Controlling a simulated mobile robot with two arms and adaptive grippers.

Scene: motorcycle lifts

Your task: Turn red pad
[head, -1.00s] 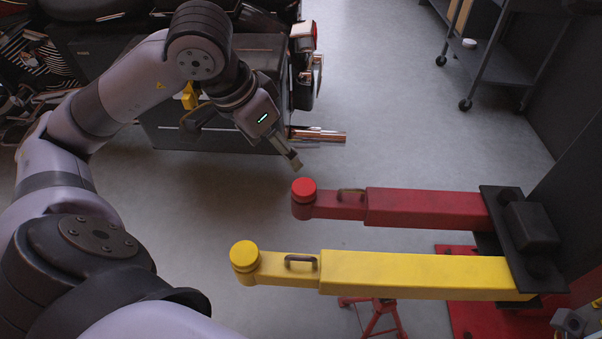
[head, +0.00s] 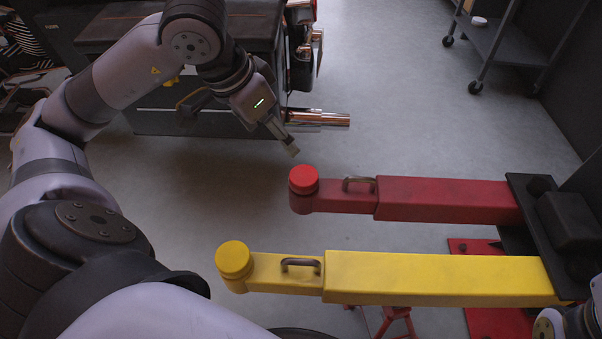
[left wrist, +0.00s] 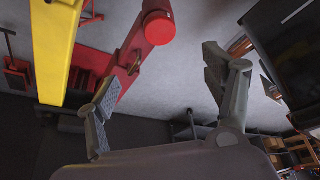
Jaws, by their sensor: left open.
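The red pad (head: 304,179) is a round red disc on the end of the red lift arm (head: 445,199). In the left wrist view the red pad (left wrist: 160,28) shows near the top, beyond my fingertips and roughly between them. My left gripper (head: 290,148) is just above and left of the red pad in the head view. It looks apart from the pad, with nothing held. In the left wrist view the fingers of my left gripper (left wrist: 162,68) stand wide apart with nothing between them. My right gripper's fingers do not show.
A yellow lift arm (head: 435,277) with a yellow pad (head: 234,260) runs parallel in front of the red one. Each arm has a handle. A motorcycle's chrome pipe (head: 318,118) is behind my left gripper. A wheeled cart (head: 515,45) stands at the back right. Open floor lies between.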

